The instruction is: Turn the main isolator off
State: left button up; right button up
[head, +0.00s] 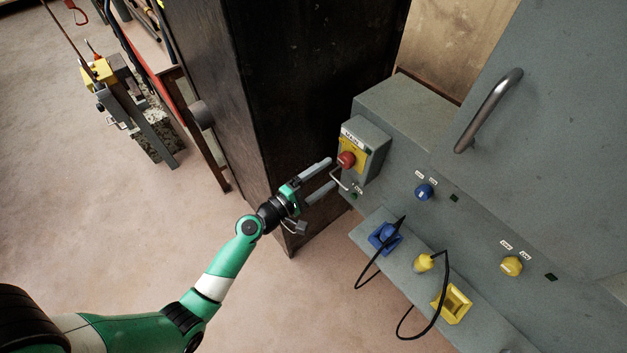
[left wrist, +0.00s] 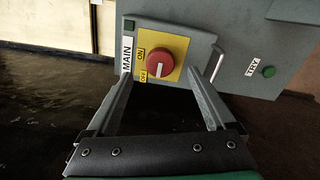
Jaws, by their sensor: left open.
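The main isolator is a red rotary knob (head: 346,159) on a yellow plate on a grey box marked MAIN. In the left wrist view the knob (left wrist: 160,60) is straight ahead, with ON and OFF labels to its left. A white line on the knob runs vertically in that picture, on its lower part. My left gripper (head: 331,174) is open and empty. Its fingertips are close to the box front, one on each side of the knob in the wrist view; I cannot tell whether they touch anything. My right gripper is out of view.
A thin metal handle (head: 339,180) sticks out beside the knob. A dark cabinet (head: 262,100) stands close left of the gripper. The panel below carries a blue knob (head: 424,192), a yellow knob (head: 511,266) and cabled plugs.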

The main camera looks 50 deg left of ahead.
pick_arm(q)
jog(key=s, duration=0.5)
jog(key=shift+d, duration=0.1)
jog(key=shift+w+d, duration=0.1)
